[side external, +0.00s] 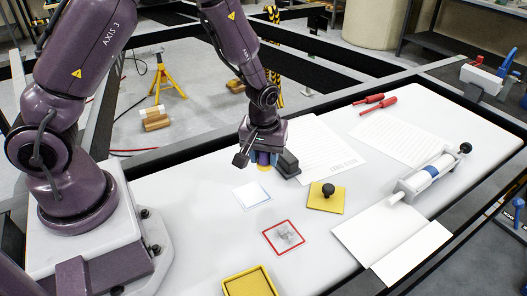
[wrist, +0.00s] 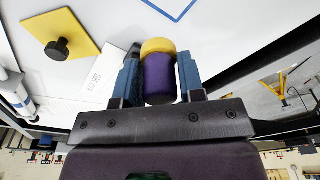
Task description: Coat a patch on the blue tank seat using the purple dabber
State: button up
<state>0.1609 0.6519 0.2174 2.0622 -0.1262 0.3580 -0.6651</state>
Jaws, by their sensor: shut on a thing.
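My gripper (side external: 263,157) is shut on the purple dabber (wrist: 160,82), a short cylinder with a yellow pad (wrist: 158,46) at its free end. In the wrist view the dabber sits between the two blue fingers (wrist: 160,75). In the side view it hangs low over the white table, behind the blue-outlined white square (side external: 252,195), and is partly hidden. I cannot tell whether the pad touches the table. The blue-outlined square looks bare; its edge shows in the wrist view (wrist: 182,8). A red-outlined square (side external: 284,238) with a grey smudge lies nearer the camera.
A yellow plate with a black knob (side external: 326,196) lies right of the squares. A yellow tray (side external: 249,282) is at the front. Papers (side external: 318,150), red-handled tools (side external: 375,103), a white cylinder device (side external: 430,175) and an open booklet (side external: 392,238) occupy the right side.

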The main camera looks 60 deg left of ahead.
aim_at(267, 189)
notch_tip(267, 189, down, 8)
jog(key=shift+r, duration=0.25)
jog(key=shift+s, duration=3.4)
jog(key=shift+c, duration=0.3)
jog(key=shift+w, duration=3.55)
jog(key=shift+s+d, duration=0.4)
jog(key=shift+s, duration=3.2)
jog(key=shift+w, duration=3.55)
jog(key=shift+s+r, duration=0.1)
jog(key=shift+r, duration=4)
jog(key=shift+d, duration=0.1)
